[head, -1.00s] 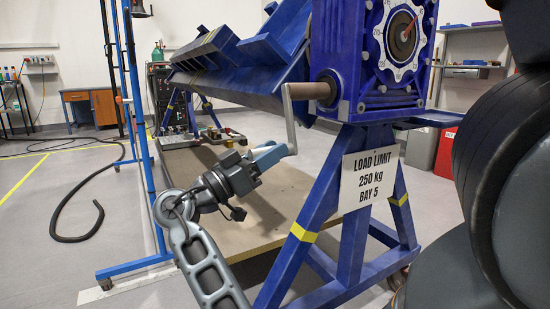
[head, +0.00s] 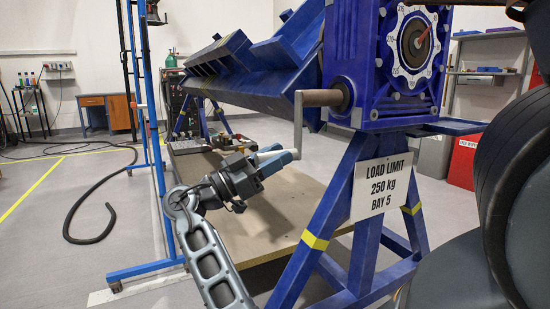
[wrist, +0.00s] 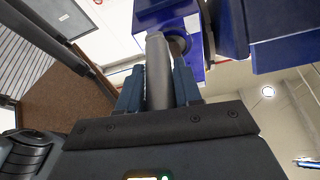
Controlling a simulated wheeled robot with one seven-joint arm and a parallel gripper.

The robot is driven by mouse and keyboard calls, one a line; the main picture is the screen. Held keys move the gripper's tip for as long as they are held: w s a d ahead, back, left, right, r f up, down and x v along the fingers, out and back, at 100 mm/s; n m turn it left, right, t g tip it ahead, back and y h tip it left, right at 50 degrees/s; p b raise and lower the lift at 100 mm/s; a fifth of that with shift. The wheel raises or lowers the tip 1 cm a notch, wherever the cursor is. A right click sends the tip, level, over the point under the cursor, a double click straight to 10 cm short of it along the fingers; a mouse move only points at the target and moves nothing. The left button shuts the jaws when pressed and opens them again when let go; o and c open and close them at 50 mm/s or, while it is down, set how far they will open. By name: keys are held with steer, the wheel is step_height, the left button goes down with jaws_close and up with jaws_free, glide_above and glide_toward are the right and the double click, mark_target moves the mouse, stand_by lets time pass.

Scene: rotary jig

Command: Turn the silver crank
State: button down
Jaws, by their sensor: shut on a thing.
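The silver crank (head: 298,122) sits on the end of a shaft (head: 323,98) that comes out of the blue gearbox housing. Its flat arm hangs straight down from the shaft. My gripper (head: 280,157) is at the crank's lower end, with its blue fingers shut on the handle. In the wrist view, the grey round handle (wrist: 158,75) stands between the two blue fingers of my gripper (wrist: 158,88). The exact finger contact is hard to make out in the head view.
A blue stand (head: 352,220) with a load-limit sign (head: 381,187) holds up the gearbox, just right of my gripper. A long blue beam (head: 240,85) runs back left. A blue upright frame (head: 155,150) stands at left, with a black hose (head: 75,212) on the floor.

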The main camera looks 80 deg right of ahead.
steer(key=c, duration=0.8)
jaws_free()
steer(key=shift+c, duration=0.2)
steer(key=p+v, duration=0.1)
steer(key=v, duration=0.7)
steer(key=shift+s+d+f, duration=0.1)
